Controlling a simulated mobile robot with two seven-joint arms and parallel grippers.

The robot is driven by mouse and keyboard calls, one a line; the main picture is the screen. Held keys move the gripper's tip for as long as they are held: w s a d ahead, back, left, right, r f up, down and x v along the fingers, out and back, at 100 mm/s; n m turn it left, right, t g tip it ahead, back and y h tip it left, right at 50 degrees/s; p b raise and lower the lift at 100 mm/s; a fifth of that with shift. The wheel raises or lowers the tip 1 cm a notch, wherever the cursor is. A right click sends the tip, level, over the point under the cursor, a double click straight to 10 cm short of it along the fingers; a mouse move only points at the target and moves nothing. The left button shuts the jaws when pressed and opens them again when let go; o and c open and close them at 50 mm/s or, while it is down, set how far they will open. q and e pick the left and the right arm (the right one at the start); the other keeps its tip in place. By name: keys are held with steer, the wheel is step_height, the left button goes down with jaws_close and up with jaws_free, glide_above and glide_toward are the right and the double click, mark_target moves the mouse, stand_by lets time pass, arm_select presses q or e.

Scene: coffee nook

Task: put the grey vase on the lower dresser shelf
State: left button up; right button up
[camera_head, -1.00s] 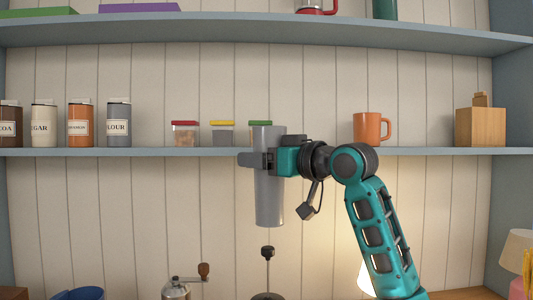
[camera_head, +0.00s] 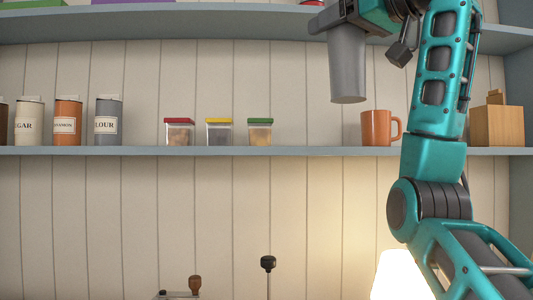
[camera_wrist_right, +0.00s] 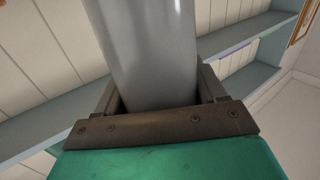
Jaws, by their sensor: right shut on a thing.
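My left gripper is not in view.
On the lower shelf stand labelled canisters (camera_head: 67,122), three small lidded boxes (camera_head: 219,132), an orange mug (camera_head: 379,128) and a wooden box (camera_head: 497,125). The shelf is bare between the green-lidded box and the mug. The upper shelf (camera_head: 200,27) runs above. A lamp (camera_head: 398,275) glows below.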

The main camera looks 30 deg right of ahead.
steer(key=shift+s+d+r, duration=0.1)
steer(key=shift+s+r, duration=0.15)
steer(key=shift+s, duration=0.1)
steer(key=w+d+p, duration=0.3)
steer(key=w+d, duration=0.2)
steer(key=w, duration=0.4)
steer(key=w+d+p, duration=0.3)
steer(key=w+d, duration=0.2)
steer(key=w, duration=0.3)
arm_select(q)
steer(key=b, duration=0.1)
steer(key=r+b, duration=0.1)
steer(key=b, duration=0.1)
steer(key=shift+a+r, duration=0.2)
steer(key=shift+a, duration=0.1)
arm_select(e)
step_height(320, 180, down, 7)
steer(key=shift+a, duration=0.2)
steer(key=shift+w, duration=0.1)
